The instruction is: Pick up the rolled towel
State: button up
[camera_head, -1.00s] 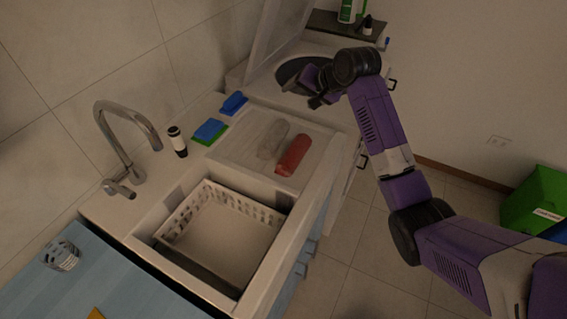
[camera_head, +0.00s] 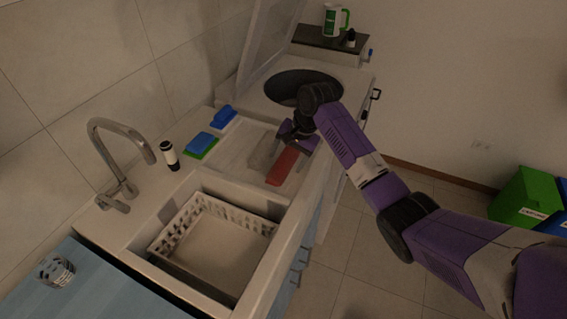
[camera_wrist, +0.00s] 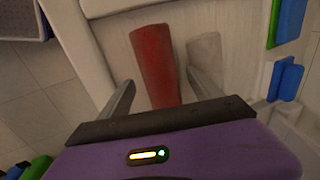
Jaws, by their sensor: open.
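A red rolled towel (camera_head: 282,166) lies on the drainboard beside the sink. A grey rolled towel (camera_head: 263,152) lies next to it on the left, partly hidden behind my gripper in the head view. My gripper (camera_head: 290,140) is open and empty over the far end of the towels. In the wrist view the red towel (camera_wrist: 154,66) lies between and beyond the two fingers of my gripper (camera_wrist: 160,92), and the grey towel (camera_wrist: 206,62) is by the right finger. I cannot tell the exact height of the fingers above the board.
A white basket (camera_head: 216,246) sits in the sink. Blue and green sponges (camera_head: 201,144) and another blue sponge (camera_head: 223,117) lie along the wall side. A tap (camera_head: 118,150) and a small dark-and-white bottle (camera_head: 169,155) stand to the left.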

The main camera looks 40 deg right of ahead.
jog(key=shift+x, duration=0.85)
jog(key=shift+c, duration=0.4)
jog(key=c, duration=1.5)
grip_shut()
jog(key=shift+r, duration=0.2)
